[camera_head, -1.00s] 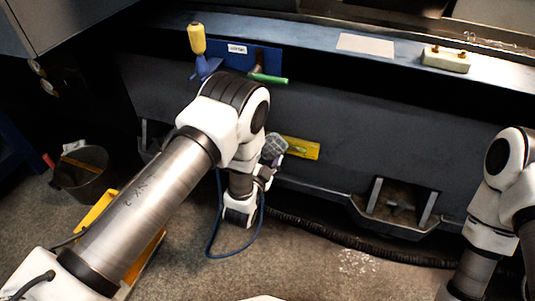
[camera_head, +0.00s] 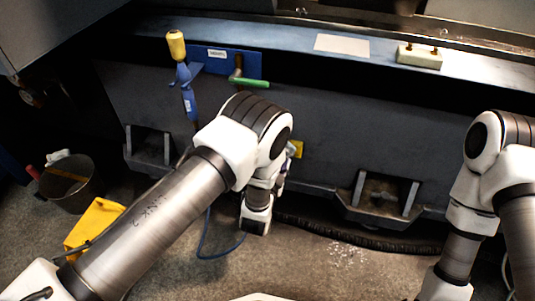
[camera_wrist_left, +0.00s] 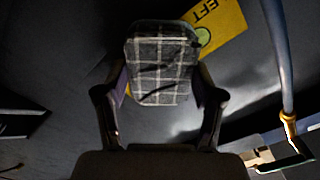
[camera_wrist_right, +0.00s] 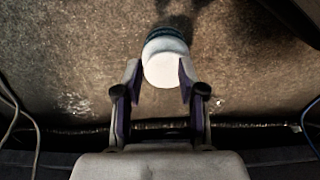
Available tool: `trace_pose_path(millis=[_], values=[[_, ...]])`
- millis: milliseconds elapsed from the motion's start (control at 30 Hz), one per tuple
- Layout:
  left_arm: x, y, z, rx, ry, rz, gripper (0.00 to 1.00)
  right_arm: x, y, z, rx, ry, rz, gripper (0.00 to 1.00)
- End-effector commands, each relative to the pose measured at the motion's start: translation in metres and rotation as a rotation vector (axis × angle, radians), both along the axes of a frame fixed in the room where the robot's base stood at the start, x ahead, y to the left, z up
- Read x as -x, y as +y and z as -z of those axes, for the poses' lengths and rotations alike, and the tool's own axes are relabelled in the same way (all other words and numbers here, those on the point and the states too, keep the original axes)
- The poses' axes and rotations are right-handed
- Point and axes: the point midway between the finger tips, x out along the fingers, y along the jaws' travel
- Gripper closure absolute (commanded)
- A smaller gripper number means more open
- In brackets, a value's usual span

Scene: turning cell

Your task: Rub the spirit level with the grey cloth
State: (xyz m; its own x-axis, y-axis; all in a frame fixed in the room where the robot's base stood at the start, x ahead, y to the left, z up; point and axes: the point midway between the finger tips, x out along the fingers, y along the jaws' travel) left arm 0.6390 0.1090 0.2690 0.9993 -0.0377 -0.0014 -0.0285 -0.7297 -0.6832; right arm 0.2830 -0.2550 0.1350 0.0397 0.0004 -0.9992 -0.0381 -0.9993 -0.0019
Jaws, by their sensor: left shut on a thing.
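My left gripper (camera_wrist_left: 162,92) is shut on the grey checked cloth (camera_wrist_left: 160,62), which looks like a folded pad between the fingertips. In the left wrist view a yellow bar with black letters and a green disc, apparently the spirit level (camera_wrist_left: 226,22), lies just behind the cloth's upper right. The cloth overlaps it; I cannot tell whether they touch. In the head view only the end of the yellow bar (camera_head: 297,149) shows, low on the dark machine front, mostly behind my left arm. My right gripper (camera_wrist_right: 160,72) has a white round thing (camera_wrist_right: 165,68) between its fingertips; whether it grips it is unclear.
A blue holder plate (camera_head: 218,61) carries a green-handled tool (camera_head: 250,83); a yellow-knobbed blue tool (camera_head: 182,75) hangs beside it. A pale block (camera_head: 419,57) sits on the ledge. A bin (camera_head: 68,183) and a yellow object (camera_head: 93,226) stand on the floor at left.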

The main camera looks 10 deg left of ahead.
Motion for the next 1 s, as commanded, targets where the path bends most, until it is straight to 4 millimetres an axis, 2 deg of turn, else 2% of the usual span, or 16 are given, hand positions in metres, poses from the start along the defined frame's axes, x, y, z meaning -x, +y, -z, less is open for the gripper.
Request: trace_pose_path(millis=[233,300,1000], values=[[-0.001,-0.007,-0.002,0.001,-0.003,0.000,0.60,0.007,0.000,-0.004,-0.003,0.018,0.009,0.60],[-0.001,-0.010,-0.006,0.002,-0.001,0.001,0.60,0.008,0.001,-0.018,-0.004,0.021,0.009,0.60],[0.002,-0.042,-0.005,0.002,-0.002,0.001,0.60,0.015,0.002,-0.091,-0.007,0.040,0.002,0.60]])
